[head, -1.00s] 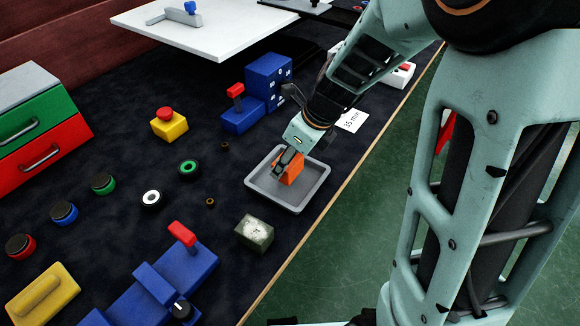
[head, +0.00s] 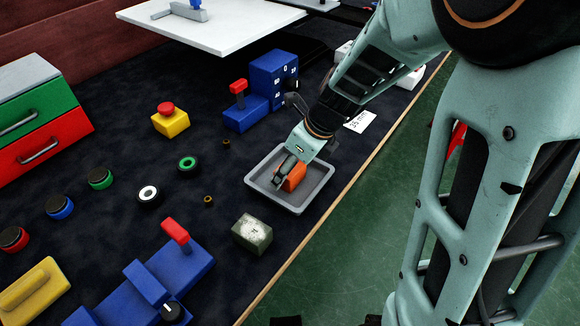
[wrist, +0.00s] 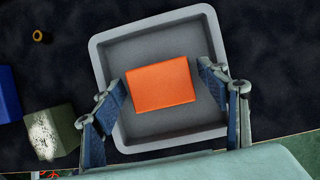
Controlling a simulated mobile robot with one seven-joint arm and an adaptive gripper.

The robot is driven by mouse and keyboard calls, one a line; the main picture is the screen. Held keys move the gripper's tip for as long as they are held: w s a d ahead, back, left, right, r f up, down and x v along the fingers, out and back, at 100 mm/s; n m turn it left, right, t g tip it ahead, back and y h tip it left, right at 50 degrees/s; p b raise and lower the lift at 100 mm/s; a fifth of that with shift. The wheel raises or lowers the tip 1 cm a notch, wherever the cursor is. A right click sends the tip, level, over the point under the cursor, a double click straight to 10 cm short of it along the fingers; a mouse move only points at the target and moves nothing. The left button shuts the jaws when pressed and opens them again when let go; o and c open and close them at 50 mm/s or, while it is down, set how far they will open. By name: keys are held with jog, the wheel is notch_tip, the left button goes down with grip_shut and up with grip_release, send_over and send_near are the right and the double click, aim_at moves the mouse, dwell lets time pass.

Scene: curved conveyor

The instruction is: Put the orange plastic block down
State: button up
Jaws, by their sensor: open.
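The orange plastic block (head: 294,177) is in the grey tray (head: 312,201), and part of it is hidden by my gripper in the head view. In the wrist view the block (wrist: 160,84) lies over the tray floor, with the tray rim (wrist: 150,26) all around it. My gripper (head: 286,172) is open.
A dark green block with a whitish top (head: 252,233) stands just outside the tray. A small brass ring (head: 208,200) lies left of the tray. A blue fixture with a red handle (head: 240,108) stands behind it. The table edge (head: 318,218) runs close on the right.

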jog(key=p+v, duration=0.4)
jog(key=v, duration=0.8)
jog(key=shift+r, duration=0.2)
jog(key=shift+a, duration=0.1)
